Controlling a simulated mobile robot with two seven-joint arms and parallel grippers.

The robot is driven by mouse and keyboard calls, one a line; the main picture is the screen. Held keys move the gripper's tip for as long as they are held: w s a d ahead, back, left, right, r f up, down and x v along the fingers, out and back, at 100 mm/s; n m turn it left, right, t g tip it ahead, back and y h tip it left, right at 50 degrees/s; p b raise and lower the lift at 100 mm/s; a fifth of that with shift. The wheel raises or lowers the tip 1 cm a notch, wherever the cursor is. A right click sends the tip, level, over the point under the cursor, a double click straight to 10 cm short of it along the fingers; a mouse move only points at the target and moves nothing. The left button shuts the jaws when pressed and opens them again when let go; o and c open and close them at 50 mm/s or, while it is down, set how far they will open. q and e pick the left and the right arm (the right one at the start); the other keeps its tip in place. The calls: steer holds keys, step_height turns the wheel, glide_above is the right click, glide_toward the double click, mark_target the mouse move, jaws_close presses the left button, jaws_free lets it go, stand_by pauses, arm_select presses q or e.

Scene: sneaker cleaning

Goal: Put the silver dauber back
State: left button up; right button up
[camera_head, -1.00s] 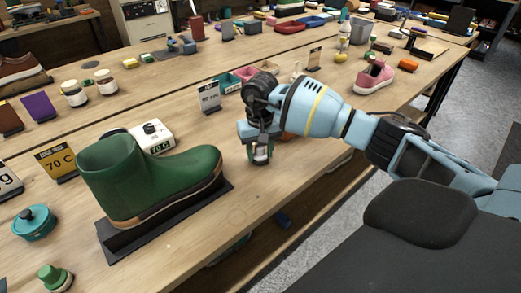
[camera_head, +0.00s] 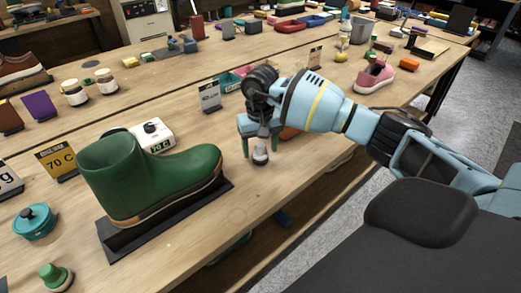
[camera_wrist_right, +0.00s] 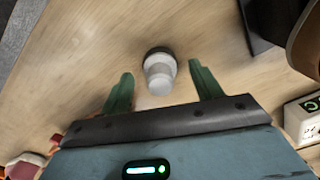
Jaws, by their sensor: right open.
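The silver dauber (camera_head: 260,156) stands on the wooden bench, right of the green boot's (camera_head: 150,178) toe. In the right wrist view the dauber (camera_wrist_right: 159,74) shows a pale silver handle and a dark rim at its far end. My right gripper (camera_head: 260,150) is open around it, with one green finger on each side. In the right wrist view there are gaps between the dauber and both fingers of the gripper (camera_wrist_right: 162,82). My left gripper is not in view.
The boot rests on a dark stand (camera_head: 165,220) left of the gripper. A white box (camera_head: 153,136) stands behind the boot, and a small grey sign (camera_head: 210,97) stands behind the gripper.

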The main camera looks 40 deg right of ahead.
mark_target(261, 145)
step_height(261, 145, up, 10)
steer(key=shift+r, duration=0.25)
stand_by(2.3)
